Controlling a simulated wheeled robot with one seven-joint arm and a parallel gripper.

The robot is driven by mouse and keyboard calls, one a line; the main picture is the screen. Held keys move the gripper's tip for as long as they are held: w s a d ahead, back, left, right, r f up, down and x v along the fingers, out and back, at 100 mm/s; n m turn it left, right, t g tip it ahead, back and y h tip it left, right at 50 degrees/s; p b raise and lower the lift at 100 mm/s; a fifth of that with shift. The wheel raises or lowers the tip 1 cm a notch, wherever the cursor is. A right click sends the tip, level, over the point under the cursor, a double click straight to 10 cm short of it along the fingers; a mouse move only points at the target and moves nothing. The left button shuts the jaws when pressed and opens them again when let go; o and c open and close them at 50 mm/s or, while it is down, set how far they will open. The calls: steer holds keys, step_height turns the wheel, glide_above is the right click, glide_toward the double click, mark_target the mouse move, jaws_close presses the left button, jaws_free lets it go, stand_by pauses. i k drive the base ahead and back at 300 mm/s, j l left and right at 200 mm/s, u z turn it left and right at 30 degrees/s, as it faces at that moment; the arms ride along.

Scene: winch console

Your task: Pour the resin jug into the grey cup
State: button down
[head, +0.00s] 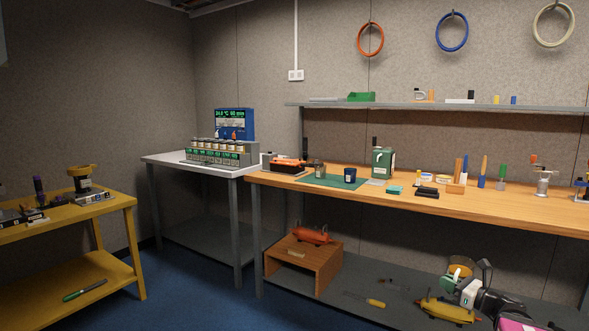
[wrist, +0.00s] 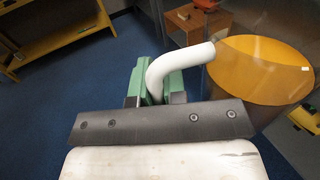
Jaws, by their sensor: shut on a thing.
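The resin jug (wrist: 262,70) is amber, with a curved white handle (wrist: 180,70). My gripper (wrist: 156,82) has green fingers and is shut on that handle. The jug looks upright; its contents cannot be made out. In the head view the jug (head: 462,267) and my gripper (head: 454,282) are low at the right, in front of the bench's lower shelf. A small greyish cup (head: 320,170), which looks like the grey cup, stands on the green mat (head: 330,182) on the wooden bench. It is well to the left of and above the jug. A dark blue cup (head: 350,175) stands beside it.
A green can (head: 383,162) stands behind the mat. Several tools and small items line the wooden bench (head: 420,203) to the right. A wooden box (head: 304,262) sits on the lower shelf. A yellow table (head: 118,201) stands at the left. Blue floor (head: 190,290) between them is clear.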

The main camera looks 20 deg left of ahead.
mark_target(320, 171)
steer(key=i+j+u, duration=0.3)
steer(key=u, duration=0.15)
steer(key=i+j+u, duration=0.25)
steer(key=u, duration=0.2)
steer(key=i+j+u, duration=0.15)
steer(key=i, duration=0.4)
steer(key=i+j+u, duration=0.2)
steer(key=i, duration=0.35)
steer(key=l, duration=0.1)
